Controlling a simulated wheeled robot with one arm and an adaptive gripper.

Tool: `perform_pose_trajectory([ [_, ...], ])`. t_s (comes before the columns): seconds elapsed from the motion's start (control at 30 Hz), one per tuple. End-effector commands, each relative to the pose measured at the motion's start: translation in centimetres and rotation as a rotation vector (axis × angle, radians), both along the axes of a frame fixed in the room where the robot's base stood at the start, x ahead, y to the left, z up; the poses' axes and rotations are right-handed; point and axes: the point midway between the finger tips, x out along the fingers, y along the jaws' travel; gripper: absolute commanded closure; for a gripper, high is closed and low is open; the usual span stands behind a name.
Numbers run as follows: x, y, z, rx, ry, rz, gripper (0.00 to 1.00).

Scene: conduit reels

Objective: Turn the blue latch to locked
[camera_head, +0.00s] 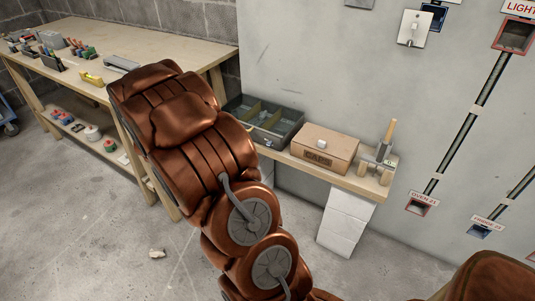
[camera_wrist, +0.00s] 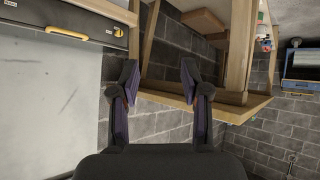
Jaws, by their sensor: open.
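I cannot make out the blue latch for certain in either view. In the head view, a small blue box (camera_head: 433,15) sits on the grey wall at the top edge, beside a white plate with a lever (camera_head: 413,29); I cannot tell if either belongs to the latch. My gripper (camera_wrist: 159,78) shows in the wrist view with its two fingers apart and nothing between them. Behind it are wooden bench legs and a grey block wall. In the head view my copper-coloured arm hides the gripper.
A shelf (camera_head: 347,181) by the wall holds a dark divided bin (camera_head: 290,121), a cardboard box (camera_head: 324,147) and a wooden-handled tool (camera_head: 387,134). A workbench (camera_head: 160,46) with tools stands at left. Wall conduits (camera_head: 468,121) run at right. The concrete floor (camera_head: 105,225) is mostly clear.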

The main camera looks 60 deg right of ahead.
Motion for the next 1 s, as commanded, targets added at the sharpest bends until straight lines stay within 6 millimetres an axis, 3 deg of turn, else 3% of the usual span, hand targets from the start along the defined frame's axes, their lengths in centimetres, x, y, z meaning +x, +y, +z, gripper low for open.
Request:
perform_pose_trajectory([
  [0.03,-0.3,-2.1,-2.3,-0.043,0.0,-0.041,0.54],
  [0.2,-2.5,-9.0,-6.1,-0.23,0.006,-0.183,0.54],
  [0.4,-7.2,-15.5,-9.9,-0.466,0.061,-0.34,0.54],
  [0.5,-9.7,-17.7,-11.2,-0.576,0.1,-0.405,0.54],
  [0.7,-13.4,-20.0,-12.5,-0.734,0.169,-0.489,0.54],
  [1.0,-14.7,-21.3,-12.6,-0.791,0.195,-0.52,0.54],
])
